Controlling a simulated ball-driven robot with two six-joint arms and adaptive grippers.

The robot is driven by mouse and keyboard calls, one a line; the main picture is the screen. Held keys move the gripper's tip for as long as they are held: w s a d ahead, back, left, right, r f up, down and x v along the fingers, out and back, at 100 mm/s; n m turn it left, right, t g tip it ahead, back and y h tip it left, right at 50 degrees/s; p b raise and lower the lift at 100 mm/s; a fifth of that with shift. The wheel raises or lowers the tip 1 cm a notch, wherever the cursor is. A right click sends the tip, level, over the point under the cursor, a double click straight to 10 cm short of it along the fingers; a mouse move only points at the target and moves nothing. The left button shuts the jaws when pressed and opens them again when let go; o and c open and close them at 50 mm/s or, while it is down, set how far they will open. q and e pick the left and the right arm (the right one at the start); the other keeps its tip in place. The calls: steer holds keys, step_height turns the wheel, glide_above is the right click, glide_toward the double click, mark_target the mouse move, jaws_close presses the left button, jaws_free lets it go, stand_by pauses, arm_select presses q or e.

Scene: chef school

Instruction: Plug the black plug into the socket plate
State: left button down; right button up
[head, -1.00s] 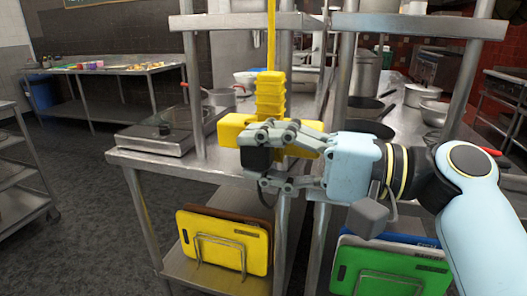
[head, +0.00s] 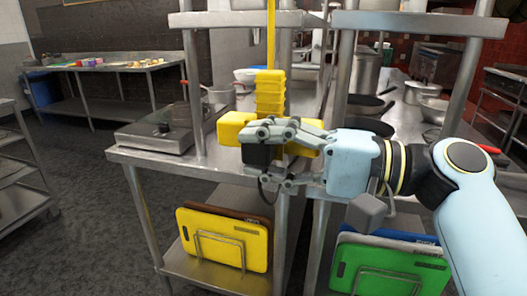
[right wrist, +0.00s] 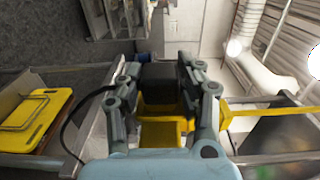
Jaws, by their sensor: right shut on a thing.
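My right gripper (head: 270,150) is shut on the black plug (head: 258,156), a dark block at its fingertips. The plug also shows between the two fingers in the right wrist view (right wrist: 160,84), with a dark cord looping beside the gripper. A yellow outlet box (head: 234,128) hangs on a yellow cable right behind the fingers and plug. It may be the socket plate; no socket face shows clearly. In the right wrist view the yellow box (right wrist: 160,132) lies just beside the plug. Whether plug and box touch is hidden. My left gripper is not in view.
A steel table (head: 150,160) with shelf posts stands close behind the gripper, bearing a scale (head: 155,137) and pans (head: 370,106). Yellow (head: 222,238) and green (head: 390,270) cutting boards stand on its lower shelf. Open floor lies at left.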

steer(key=shift+w+d, duration=0.15)
steer(key=shift+w, duration=0.3)
stand_by(0.3)
steer(key=shift+s, duration=0.25)
steer(key=shift+s+a+p, duration=0.35)
steer(key=shift+s+p, duration=0.05)
steer(key=shift+s, duration=0.4)
steer(key=shift+p, duration=0.45)
stand_by(0.9)
steer(key=shift+w+d+b, duration=0.2)
steer(key=shift+w, duration=0.35)
steer(key=shift+w+d+b, duration=0.15)
steer(key=shift+w, duration=0.35)
stand_by(0.7)
steer(key=shift+s+a, duration=0.1)
steer(key=shift+s, duration=0.1)
steer(key=shift+s+a+p, duration=0.25)
steer(key=shift+s+p, duration=0.3)
steer(key=shift+s, duration=0.3)
